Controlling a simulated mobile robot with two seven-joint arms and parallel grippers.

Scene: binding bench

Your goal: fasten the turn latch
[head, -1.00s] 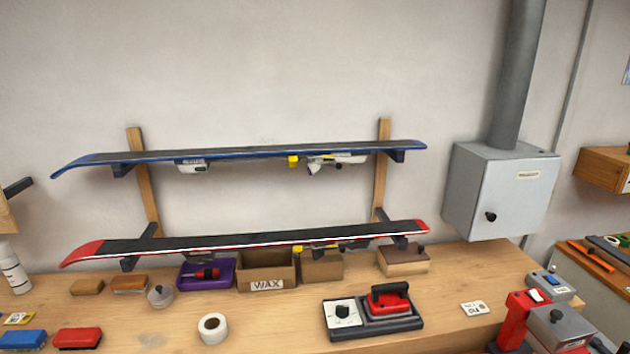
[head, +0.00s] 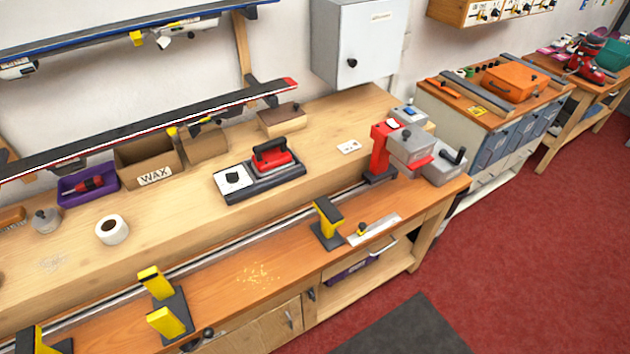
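A grey metal box (head: 360,42) hangs on the wall at the top, its front door looking closed, with a small black knob (head: 352,62) low on the left of that door. Below the bench top, a wooden cabinet door (head: 268,325) has a pale handle, and a small dark fitting (head: 311,295) sits on the frame at its right. I cannot tell which of these, if any, is the turn latch, or how it is turned. Neither of my grippers is in view.
The workbench holds a waxing iron (head: 272,158), a WAX box (head: 150,160), a tape roll (head: 112,229) and yellow-topped vises (head: 327,222) along the front rail. A red and grey machine (head: 405,145) stands at the right end. Red floor (head: 520,260) lies open at right.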

